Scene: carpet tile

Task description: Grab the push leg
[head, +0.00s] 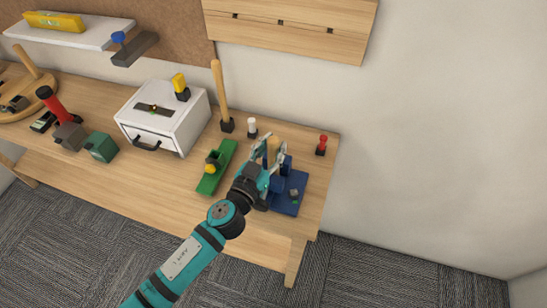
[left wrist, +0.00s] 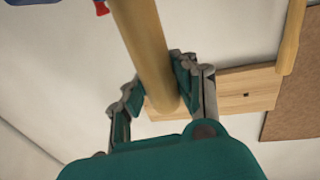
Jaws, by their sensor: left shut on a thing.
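A light wooden round leg (head: 273,147), which I take to be the push leg, stands at the right end of the workbench, at the dark blue device. In the left wrist view the leg (left wrist: 145,45) runs between the two fingers, tilted in the picture. My left gripper (head: 275,152) reaches over the bench and is shut on the leg; its fingers also show in the left wrist view (left wrist: 157,85). The blue device (head: 287,203) lies under and behind my gripper, partly hidden by it. My right gripper is not in view.
A green tool (head: 226,162) with a yellow part lies left of my gripper. A white drawer box (head: 195,125), an upright wooden handle (head: 220,90), a white-topped peg (head: 252,125) and a red-topped peg (head: 321,145) stand nearby. The bench's front strip (head: 150,190) is clear.

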